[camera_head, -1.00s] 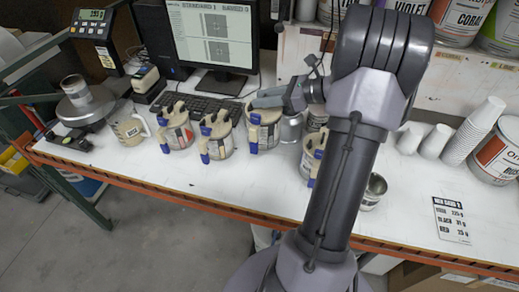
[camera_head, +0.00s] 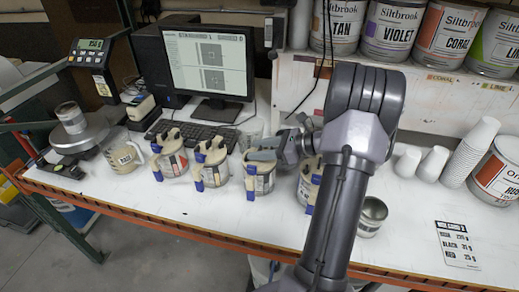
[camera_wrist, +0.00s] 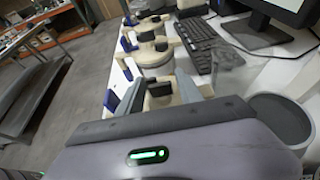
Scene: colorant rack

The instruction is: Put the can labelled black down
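My gripper (camera_head: 262,155) is at the top of the third clamped can from the left, and appears shut on it. I take this to be the can labelled black (camera_head: 262,184); its label is dark but too small to read. It is upright, with blue clips and a tan top, low over or on the white table; I cannot tell whether its base touches.
Similar clamped cans stand left (camera_head: 211,166) and right (camera_head: 308,183) in the row. A keyboard (camera_head: 190,132) and monitor (camera_head: 210,62) are behind. An open metal cup (camera_head: 371,215) stands right. The table's orange front edge (camera_head: 200,233) is near; the table before the row is clear.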

